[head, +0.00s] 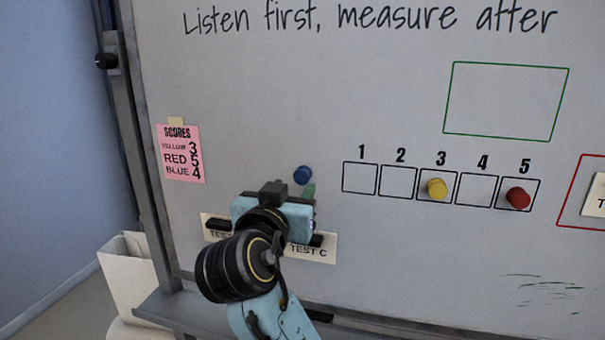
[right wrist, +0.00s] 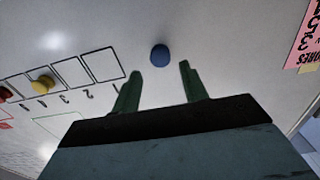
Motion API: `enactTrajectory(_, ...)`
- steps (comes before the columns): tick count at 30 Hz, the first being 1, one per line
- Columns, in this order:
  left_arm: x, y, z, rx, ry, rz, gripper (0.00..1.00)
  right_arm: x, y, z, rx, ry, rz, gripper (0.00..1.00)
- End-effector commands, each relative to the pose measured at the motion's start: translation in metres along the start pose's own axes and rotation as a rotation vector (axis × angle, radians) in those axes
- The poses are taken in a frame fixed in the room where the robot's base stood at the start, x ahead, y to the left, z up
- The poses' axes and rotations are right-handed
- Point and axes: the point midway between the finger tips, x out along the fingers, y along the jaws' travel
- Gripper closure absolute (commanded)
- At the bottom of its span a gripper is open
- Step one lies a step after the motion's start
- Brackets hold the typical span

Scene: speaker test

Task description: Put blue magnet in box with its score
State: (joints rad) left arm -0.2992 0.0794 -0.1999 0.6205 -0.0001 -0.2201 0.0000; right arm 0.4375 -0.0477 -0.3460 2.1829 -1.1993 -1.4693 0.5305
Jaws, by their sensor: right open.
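The blue magnet (head: 303,175) sits on the whiteboard, left of the row of numbered boxes. In the right wrist view, the blue magnet (right wrist: 160,54) appears between and just beyond the two open fingertips (right wrist: 160,71), with nothing held. The pink scores note (head: 182,154) reads yellow 3, red 5, blue 4. Box 4 (head: 477,188) is empty. The yellow magnet (head: 437,188) is in box 3 and the red magnet (head: 518,198) is in box 5. My left gripper is out of view.
Boxes 1 (head: 360,178) and 2 (head: 397,182) are empty. A label reading TEST C (head: 309,252) is partly behind my right arm, with another label to its left. A ledge (head: 385,325) runs along the board's bottom. The board between magnet and boxes is clear.

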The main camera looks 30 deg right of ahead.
Motion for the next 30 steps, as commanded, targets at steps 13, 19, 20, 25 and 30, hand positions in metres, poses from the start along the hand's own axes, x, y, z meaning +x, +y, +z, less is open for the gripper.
enactTrajectory(13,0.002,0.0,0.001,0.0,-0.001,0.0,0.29,0.048,-0.001,0.001,0.001,-0.001,0.0,0.56)
enactTrajectory(19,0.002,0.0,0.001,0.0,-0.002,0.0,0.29,0.051,-0.001,0.0,0.001,-0.001,-0.002,0.56)
enactTrajectory(20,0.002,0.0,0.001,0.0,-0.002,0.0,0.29,0.051,-0.001,0.0,0.001,-0.001,-0.002,0.56)
enactTrajectory(25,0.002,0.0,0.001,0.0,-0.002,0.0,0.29,0.051,-0.001,0.0,0.001,-0.001,-0.002,0.59)
enactTrajectory(30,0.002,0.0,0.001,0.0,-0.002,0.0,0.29,0.05,-0.001,0.0,0.001,-0.001,-0.001,0.7)
